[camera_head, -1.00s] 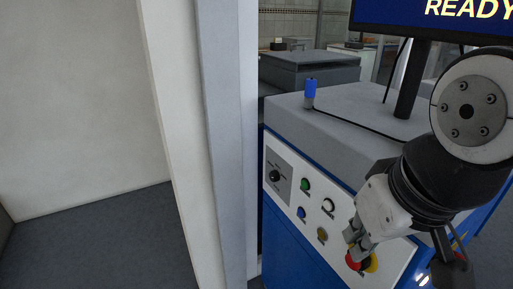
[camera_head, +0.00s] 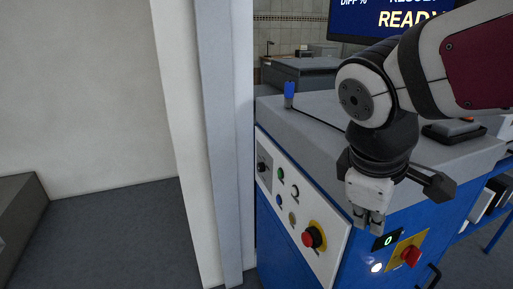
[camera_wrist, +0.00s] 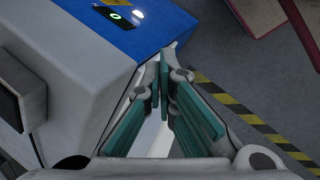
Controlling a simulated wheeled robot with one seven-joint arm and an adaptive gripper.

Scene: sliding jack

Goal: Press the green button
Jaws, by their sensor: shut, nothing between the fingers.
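The green button (camera_head: 281,174) is small and round, in the upper row of the white control panel (camera_head: 327,268) on the machine's left-facing side. Nothing covers it in the head view. It cannot be made out in the wrist view. My gripper (camera_head: 368,226) is shut and empty, pointing down near the machine's corner, to the right of and below the green button in the picture and apart from it. In the wrist view its teal finger pads (camera_wrist: 163,75) meet at the tips.
The panel also has a black knob (camera_head: 262,166), blue button (camera_head: 279,200), white button (camera_head: 294,192), yellowish button (camera_head: 292,218) and red emergency knob (camera_head: 313,237). Another red knob (camera_head: 411,256) and a display reading 0 (camera_head: 388,241) are right. A pale post (camera_head: 225,150) stands left.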

